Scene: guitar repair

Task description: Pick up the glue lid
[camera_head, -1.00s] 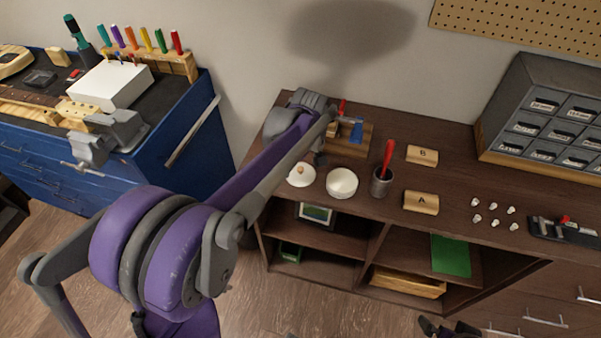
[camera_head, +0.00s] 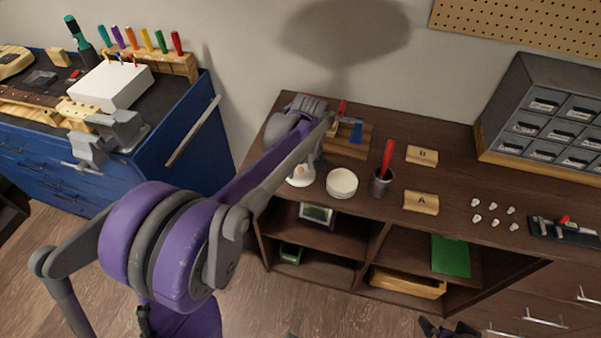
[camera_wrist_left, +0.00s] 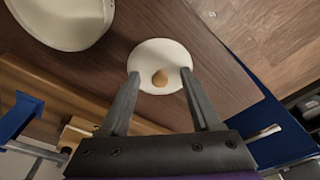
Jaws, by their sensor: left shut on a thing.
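The glue lid (camera_wrist_left: 173,52) is a white disc with a small wooden knob. It shows between my left fingers in the left wrist view, and partly behind the gripper in the head view (camera_head: 300,182). My left gripper (camera_wrist_left: 160,73) has its fingertips at opposite sides of the lid and is shut on it, with the knob between the fingers. In the head view I cannot tell whether the lid touches the wood below. The round white glue pot (camera_head: 342,184) stands just right of the lid. A dark part of mine at the bottom edge may be my right gripper; its fingers are unclear.
A metal cup (camera_head: 380,187) with a red-handled tool stands right of the pot. A wooden block with blue clamps (camera_head: 350,140) is behind. Blocks marked A (camera_head: 421,202) and B (camera_head: 422,155) lie further right. The dark cabinet top (camera_head: 455,170) has free room between items.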

